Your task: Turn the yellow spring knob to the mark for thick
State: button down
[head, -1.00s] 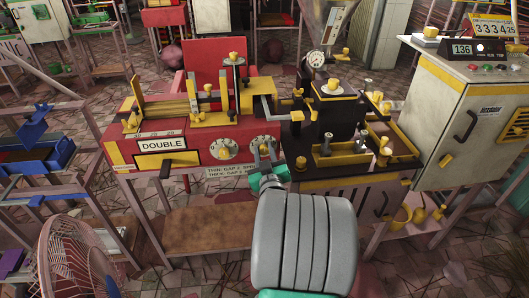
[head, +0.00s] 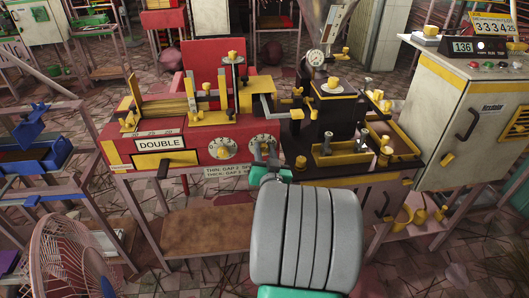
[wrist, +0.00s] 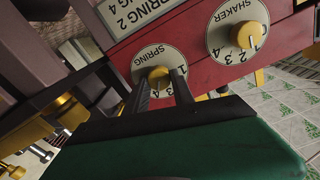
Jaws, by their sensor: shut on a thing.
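The yellow spring knob (wrist: 158,76) sits on the round white SPRING dial (wrist: 152,62) in the wrist view. The dial also shows on the red machine's front in the head view (head: 263,139). My gripper (wrist: 160,82) has its two dark fingers on either side of the knob and is shut on it. The digits 3 and 4 show beside the knob, between the fingers; the rest of the scale is partly hidden. I cannot tell which digit the knob points at. A white plate (wrist: 115,12) reads SPRING 2 and, partly cut off, a 4. In the head view, its lines begin THIN and THICK.
The SHAKER dial (wrist: 237,32) with its own yellow knob (wrist: 243,48) is close beside the spring dial. A black press (head: 333,112) with yellow trim stands right of the red machine (head: 125,148). A grey cabinet (head: 465,115) stands farther right.

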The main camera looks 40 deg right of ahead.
jog(key=shift+m, duration=0.3)
jog(key=c, duration=1.1)
grip_release()
